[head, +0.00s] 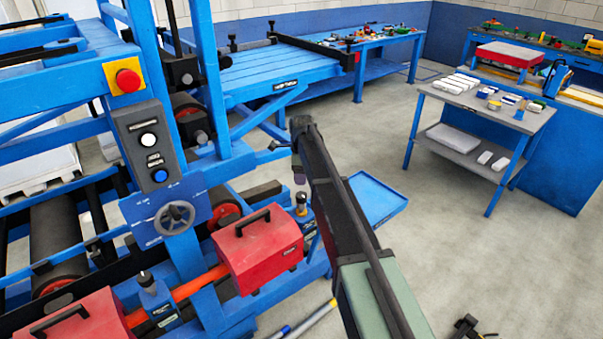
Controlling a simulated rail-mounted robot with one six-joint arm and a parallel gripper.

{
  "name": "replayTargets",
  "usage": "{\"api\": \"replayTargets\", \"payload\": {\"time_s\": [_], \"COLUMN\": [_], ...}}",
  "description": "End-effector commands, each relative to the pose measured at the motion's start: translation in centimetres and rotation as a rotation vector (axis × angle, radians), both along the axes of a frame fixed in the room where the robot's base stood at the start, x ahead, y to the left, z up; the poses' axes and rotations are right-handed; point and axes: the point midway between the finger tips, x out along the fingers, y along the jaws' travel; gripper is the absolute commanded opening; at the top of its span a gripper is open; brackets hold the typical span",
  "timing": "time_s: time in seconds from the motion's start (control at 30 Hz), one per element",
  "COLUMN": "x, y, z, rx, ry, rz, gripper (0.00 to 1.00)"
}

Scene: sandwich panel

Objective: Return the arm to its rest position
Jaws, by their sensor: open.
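My dark arm (340,205) rises from a grey-green block at the bottom centre, leaning up and left over the floor beside the blue machine. Its far end is at the middle of the picture. My gripper (298,174) hangs below that end, small and partly hidden by the arm, near the machine's right side. Its fingers are too small to make out clearly, and I see nothing held in it.
The blue machine (188,220) fills the left, with a red handled box (257,248) and a control panel (149,146). A blue tray (372,200) sits just right of my arm. A stocked table (497,112) stands at the right. Floor between is open.

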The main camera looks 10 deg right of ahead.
Motion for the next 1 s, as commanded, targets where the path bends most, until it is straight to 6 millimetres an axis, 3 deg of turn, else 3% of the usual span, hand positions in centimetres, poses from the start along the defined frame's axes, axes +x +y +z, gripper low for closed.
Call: {"api": "replayTargets", "payload": {"time_s": [0.07,0.4,0.47,0.57,0.67,0.77,0.8,0.9,1.0], "x": [0.0,0.0,0.0,-1.1,-7.5,-17.1,-21.2,-29.5,-34.6], "y": [0.0,0.0,0.0,0.0,0.0,0.1,0.1,0.1,0.1], "z": [1.3,1.0,1.0,1.0,0.9,0.5,0.3,-0.1,-0.4], "rx": [0.000,0.000,0.000,0.000,0.000,-0.001,-0.001,0.000,0.000], "ry": [0.000,0.000,0.000,0.000,0.001,0.001,0.001,0.001,0.001], "rz": [0.000,0.020,0.092,0.368,0.808,1.305,1.487,1.797,1.887], "gripper": [0.69,0.69,0.69,0.69,0.69,0.69,0.69,0.69,0.69]}}
